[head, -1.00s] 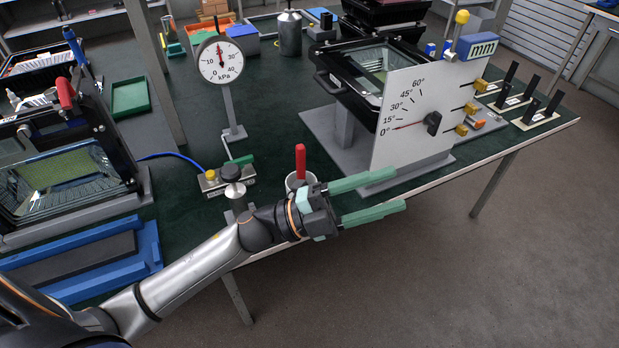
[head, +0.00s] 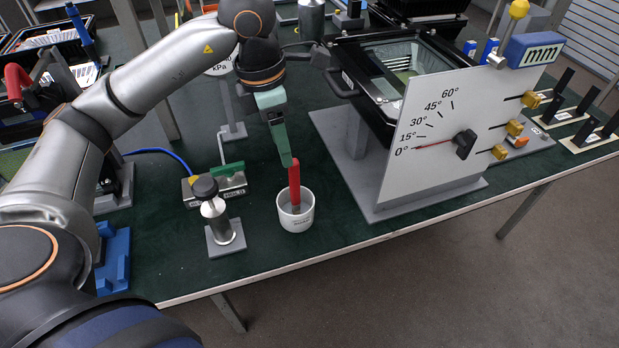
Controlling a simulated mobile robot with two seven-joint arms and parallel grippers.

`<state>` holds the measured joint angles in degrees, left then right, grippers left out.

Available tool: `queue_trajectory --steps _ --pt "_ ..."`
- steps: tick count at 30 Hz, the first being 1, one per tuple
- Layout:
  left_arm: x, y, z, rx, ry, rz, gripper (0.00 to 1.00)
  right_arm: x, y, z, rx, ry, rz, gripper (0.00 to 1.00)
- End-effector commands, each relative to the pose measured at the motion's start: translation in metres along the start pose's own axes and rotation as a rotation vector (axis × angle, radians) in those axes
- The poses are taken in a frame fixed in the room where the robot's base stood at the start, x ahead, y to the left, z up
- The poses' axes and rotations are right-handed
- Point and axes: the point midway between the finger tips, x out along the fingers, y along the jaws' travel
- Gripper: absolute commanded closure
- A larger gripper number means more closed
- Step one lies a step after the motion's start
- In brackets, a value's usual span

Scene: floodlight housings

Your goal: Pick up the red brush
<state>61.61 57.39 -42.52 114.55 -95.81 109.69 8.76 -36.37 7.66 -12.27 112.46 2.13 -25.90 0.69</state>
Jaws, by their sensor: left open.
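The red brush (head: 294,185) stands upright in a white cup (head: 296,217) near the front edge of the green bench. Only its red handle shows clearly above the rim; its lower end is inside the cup. My left gripper (head: 287,160) points down from above, with its green fingers at the top of the red handle. The fingers overlap in this view, and one hides part of the handle's top. The gripper is open, and I cannot tell whether it touches the handle. My right gripper is not in view.
A small metal post on a grey base (head: 223,236) stands left of the cup. Behind it is a valve block (head: 215,186) with a blue hose. On the right, a white angle panel (head: 435,150) stands on a grey plate.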

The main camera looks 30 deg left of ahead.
Motion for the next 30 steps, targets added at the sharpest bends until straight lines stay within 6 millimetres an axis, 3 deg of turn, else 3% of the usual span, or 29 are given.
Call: queue_trajectory --steps 9,30 --pt "0.047 0.001 -0.002 -0.003 0.009 0.004 0.40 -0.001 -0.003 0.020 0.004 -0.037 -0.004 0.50" --pt "0.123 -0.002 0.009 -0.002 0.004 0.004 0.40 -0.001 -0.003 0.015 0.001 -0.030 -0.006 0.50"
